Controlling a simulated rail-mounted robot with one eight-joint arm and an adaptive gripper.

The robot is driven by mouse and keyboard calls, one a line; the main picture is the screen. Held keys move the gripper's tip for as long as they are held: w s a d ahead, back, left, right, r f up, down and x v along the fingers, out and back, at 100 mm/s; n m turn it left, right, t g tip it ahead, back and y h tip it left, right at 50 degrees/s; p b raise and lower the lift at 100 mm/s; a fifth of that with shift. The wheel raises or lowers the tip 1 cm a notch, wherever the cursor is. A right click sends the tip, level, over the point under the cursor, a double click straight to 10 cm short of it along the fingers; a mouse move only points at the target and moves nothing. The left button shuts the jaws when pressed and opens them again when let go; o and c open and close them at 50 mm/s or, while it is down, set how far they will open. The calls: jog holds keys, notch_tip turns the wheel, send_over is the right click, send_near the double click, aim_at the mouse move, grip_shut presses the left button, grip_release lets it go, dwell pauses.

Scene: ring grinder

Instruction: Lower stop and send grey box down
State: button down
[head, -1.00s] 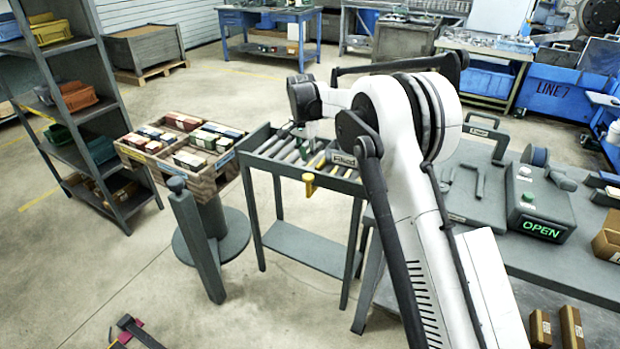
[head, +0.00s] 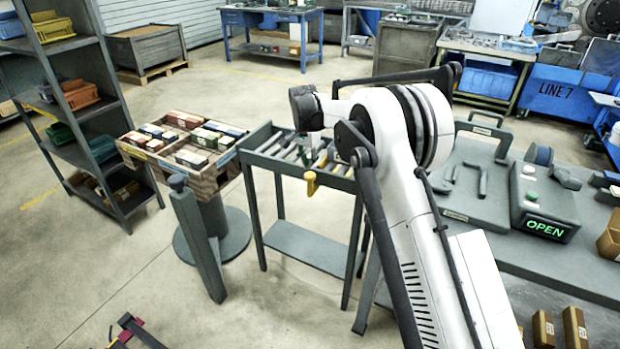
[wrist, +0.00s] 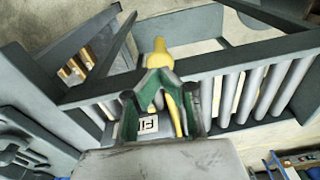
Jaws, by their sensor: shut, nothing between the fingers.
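A narrow roller conveyor (head: 262,162) stands left of my arm. A yellow lever with a rounded knob (head: 310,184) sticks out at its front side; I take it as the stop. In the wrist view the yellow knob (wrist: 158,58) lies just beyond my fingertips, and a yellow bar runs behind the fingers. My gripper (wrist: 156,76) is shut and empty, its green-lined fingers meeting at the tips above the conveyor rail. Whether it touches the lever I cannot tell. In the head view my arm partly hides the conveyor's right end.
A wooden tray (head: 222,178) with several coloured boxes stands on a round pedestal at the conveyor's left end. A grey bench to the right carries a control box with a lit OPEN sign (head: 545,229). A shelf rack (head: 68,150) stands far left.

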aim_at(309, 175)
jog(key=shift+w+f+b, duration=0.15)
jog(key=shift+f+b, duration=0.2)
jog(key=shift+f, duration=1.3)
jog(key=shift+f, duration=0.1)
